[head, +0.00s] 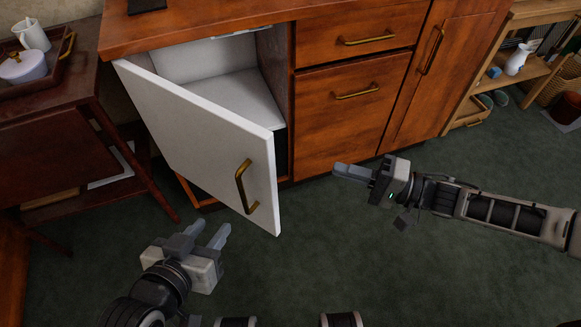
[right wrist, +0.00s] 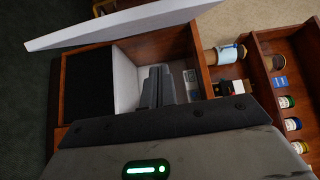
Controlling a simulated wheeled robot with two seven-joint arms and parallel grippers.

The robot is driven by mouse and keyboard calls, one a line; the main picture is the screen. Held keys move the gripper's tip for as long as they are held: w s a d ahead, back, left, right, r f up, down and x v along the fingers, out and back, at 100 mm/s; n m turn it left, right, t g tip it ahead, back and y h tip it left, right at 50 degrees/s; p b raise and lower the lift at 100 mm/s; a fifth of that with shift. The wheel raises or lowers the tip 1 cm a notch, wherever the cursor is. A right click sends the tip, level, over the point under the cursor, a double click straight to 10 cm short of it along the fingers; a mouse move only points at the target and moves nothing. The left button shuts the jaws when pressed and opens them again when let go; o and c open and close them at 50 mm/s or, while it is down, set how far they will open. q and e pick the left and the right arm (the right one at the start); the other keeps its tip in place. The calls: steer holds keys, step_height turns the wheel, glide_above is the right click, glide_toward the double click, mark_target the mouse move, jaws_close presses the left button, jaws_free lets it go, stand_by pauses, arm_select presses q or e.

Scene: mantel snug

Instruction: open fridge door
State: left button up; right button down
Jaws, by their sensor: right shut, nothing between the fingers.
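The white fridge door (head: 205,135) stands swung well open from the wooden cabinet, with a brass handle (head: 245,188) on its outer face. The pale fridge interior (head: 235,95) shows behind it, partly hidden by the door. My left gripper (head: 208,233) is at lower left, in front of the door and apart from it, with its fingers spread and empty. My right gripper (head: 352,171) is to the right of the door's free edge, shut and empty, clear of the door. In the right wrist view, the shut fingers (right wrist: 156,86) show before the cabinet, and the door (right wrist: 140,22) crosses the top.
Brass-handled drawers (head: 345,35) and a tall cabinet door (head: 440,75) stand right of the fridge, closed. A dark side table (head: 50,110) with a tray is at left. A wooden shelf (head: 535,75) is at far right. The green carpet (head: 330,250) in front is clear.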

steer(key=a, duration=1.1)
steer(key=shift+w, duration=0.25)
steer(key=shift+a+f, duration=0.1)
steer(key=shift+a, duration=0.1)
